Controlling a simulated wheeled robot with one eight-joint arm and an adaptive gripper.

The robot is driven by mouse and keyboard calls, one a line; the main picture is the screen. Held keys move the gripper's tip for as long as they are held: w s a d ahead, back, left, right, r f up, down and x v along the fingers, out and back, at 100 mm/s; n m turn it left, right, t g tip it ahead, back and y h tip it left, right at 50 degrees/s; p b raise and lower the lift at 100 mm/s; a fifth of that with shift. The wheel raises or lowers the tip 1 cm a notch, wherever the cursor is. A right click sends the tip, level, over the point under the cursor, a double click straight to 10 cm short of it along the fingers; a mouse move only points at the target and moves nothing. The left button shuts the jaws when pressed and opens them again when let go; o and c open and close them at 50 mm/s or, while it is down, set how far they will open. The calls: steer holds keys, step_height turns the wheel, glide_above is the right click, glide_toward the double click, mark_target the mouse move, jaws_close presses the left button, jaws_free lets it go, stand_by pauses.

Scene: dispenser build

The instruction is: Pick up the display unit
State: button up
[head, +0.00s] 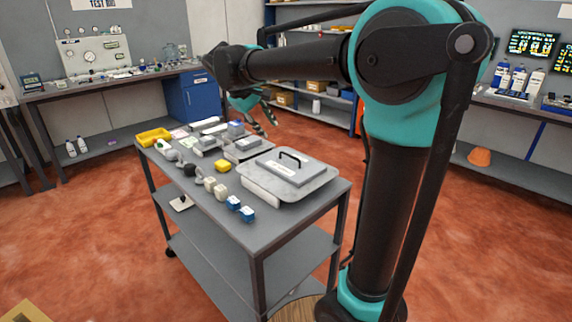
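My arm reaches over the back of a grey cart (230,230) in the head view. My gripper (268,126) is above the cart's back right edge, with its dark fingers spread apart and nothing seen between them. Several small grey and white units lie on the cart's far half, including a grey unit (248,143) in a tray below and left of the gripper and another grey unit (205,142) further left. I cannot tell which one is the display unit; they are too small to read.
A flat grey lid with a black handle (290,168) lies on a metal tray (318,184) at the cart's right. Small white and blue parts (240,208) line the front edge. A yellow bin (153,136) stands at the far left. Benches and shelves line the walls.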

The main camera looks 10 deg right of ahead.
glide_above(289, 155)
steer(key=s+a, duration=0.2)
steer(key=a, duration=0.1)
steer(key=f, duration=0.9)
steer(key=shift+s+f, duration=0.2)
steer(key=shift+f, duration=0.2)
steer(key=shift+x, duration=2.65)
steer(key=shift+d+r, duration=0.1)
jaws_close()
